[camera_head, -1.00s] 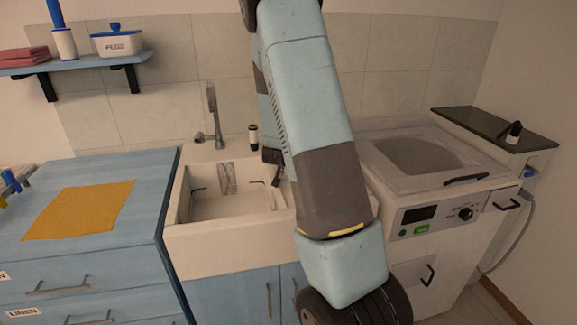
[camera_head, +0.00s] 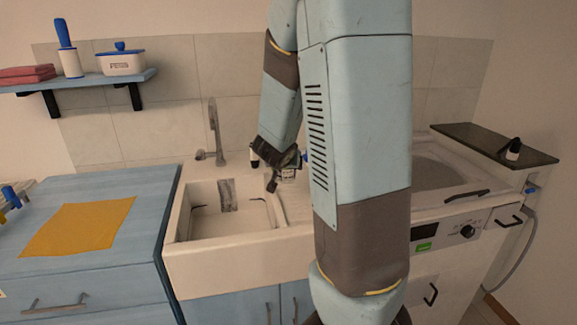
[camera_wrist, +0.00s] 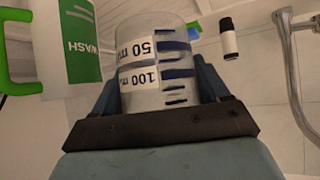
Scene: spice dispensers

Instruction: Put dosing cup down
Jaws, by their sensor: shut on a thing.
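My gripper (camera_wrist: 155,105) is shut on the dosing cup (camera_wrist: 157,62), a clear cup with blue bands and white labels reading 50 ml and 100 ml. The cup sits between the two dark fingers in the wrist view. In the head view my gripper (camera_head: 272,178) is at the right side of the sink, near the back. My arm partly hides that area, and the cup is hard to make out there. I cannot tell whether the cup touches the surface below.
A wash bottle (camera_wrist: 75,40) with a green label is close left of the cup. A small dark bottle with a white lower part (camera_wrist: 229,40) stands to the right, near the faucet (camera_wrist: 290,70). The sink basin (camera_head: 225,225) is left of my gripper. A washing machine (camera_head: 450,245) stands right.

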